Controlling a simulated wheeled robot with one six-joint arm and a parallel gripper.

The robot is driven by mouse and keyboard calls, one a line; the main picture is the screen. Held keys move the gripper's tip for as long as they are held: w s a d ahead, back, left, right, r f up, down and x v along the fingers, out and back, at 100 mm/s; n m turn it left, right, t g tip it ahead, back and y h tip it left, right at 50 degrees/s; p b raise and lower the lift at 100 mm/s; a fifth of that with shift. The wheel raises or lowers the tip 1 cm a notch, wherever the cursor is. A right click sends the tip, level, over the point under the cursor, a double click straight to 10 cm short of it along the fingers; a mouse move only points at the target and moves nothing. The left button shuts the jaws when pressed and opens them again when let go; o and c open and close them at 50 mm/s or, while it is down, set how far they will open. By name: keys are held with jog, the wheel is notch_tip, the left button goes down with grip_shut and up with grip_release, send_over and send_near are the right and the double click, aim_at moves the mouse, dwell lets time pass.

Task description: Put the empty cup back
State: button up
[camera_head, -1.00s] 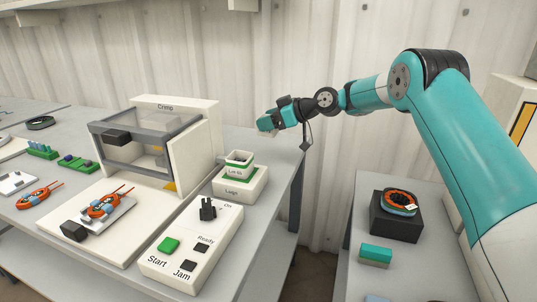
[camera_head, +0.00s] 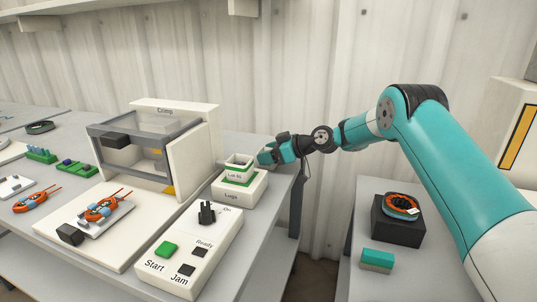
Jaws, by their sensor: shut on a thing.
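My gripper (camera_head: 266,156) is at the right side of a small white cup labelled "Lot", close to its rim. It is shut on a small pale thing at its fingertips, mostly hidden by the fingers; I cannot tell its shape.
The white Crimp press (camera_head: 170,110) stands left of the box. The control panel (camera_head: 200,250) with Start and Jam buttons is in front. A gap separates this bench from the right one, which holds a black block with an orange coil (camera_head: 400,205).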

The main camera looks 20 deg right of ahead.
jog(key=o, duration=0.9)
jog(key=shift+f, duration=0.1)
jog(key=shift+r+p, duration=0.35)
jog(key=v, duration=1.2)
jog(key=s+a+r+m+g+h, duration=0.15)
jog(key=s+a+r, duration=0.25)
jog(key=s+a, duration=0.45)
jog(key=s+a+r+g+h, duration=0.2)
jog(key=s+a+r+g, duration=0.3)
jog(key=s, duration=0.6)
jog(key=s+f+m+h, duration=0.1)
jog(key=s, duration=0.6)
jog(key=s+h, duration=0.1)
jog(key=s, duration=0.7)
jog(key=s+f+m+g+h, duration=0.1)
jog(key=s, duration=0.6)
jog(key=shift+s+d+f+m+h, duration=0.2)
jog(key=shift+s+f+m+h, duration=0.1)
jog(key=shift+s+m, duration=0.1)
